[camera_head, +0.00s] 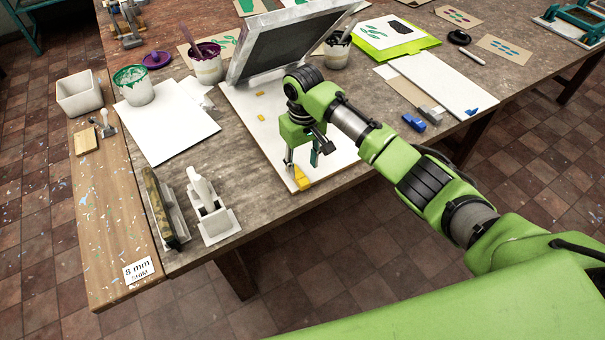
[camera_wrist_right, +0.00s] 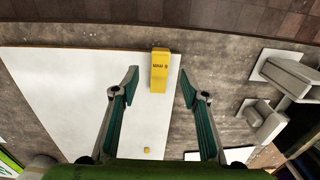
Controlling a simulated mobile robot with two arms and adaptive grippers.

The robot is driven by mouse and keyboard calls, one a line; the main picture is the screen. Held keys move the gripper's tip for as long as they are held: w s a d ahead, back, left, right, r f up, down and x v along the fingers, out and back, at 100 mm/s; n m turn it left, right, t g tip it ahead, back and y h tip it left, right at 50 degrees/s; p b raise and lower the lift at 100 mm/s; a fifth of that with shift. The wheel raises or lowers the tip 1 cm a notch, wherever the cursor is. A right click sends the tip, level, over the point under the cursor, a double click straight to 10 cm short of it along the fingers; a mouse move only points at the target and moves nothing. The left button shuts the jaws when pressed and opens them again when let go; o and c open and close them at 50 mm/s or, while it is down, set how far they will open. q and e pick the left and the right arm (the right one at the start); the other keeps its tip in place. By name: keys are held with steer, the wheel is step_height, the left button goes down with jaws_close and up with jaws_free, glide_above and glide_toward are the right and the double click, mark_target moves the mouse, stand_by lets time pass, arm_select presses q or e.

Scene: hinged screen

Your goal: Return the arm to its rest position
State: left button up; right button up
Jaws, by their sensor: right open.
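My right gripper (camera_head: 302,163) is open above the front part of a white baseboard (camera_head: 267,140). In the right wrist view its two fingers (camera_wrist_right: 158,84) are spread wide, with nothing held between them. A yellow block (camera_head: 301,181) with dark lettering lies at the board's front edge, just beyond the fingertips; it also shows in the right wrist view (camera_wrist_right: 160,62). The hinged screen (camera_head: 285,47) stands tilted up at the back of the board, behind the gripper. My left gripper is not in view.
Left of the board stand a white holder (camera_head: 213,222), a squeegee-like tool (camera_head: 160,205) and a green paint tub (camera_head: 134,86). A purple paint tub (camera_head: 207,66) is near the screen. Blue clips (camera_head: 414,123) and a white panel (camera_head: 437,82) lie to the right. The floor in front is clear.

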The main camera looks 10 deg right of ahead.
steer(key=shift+r, duration=2.8)
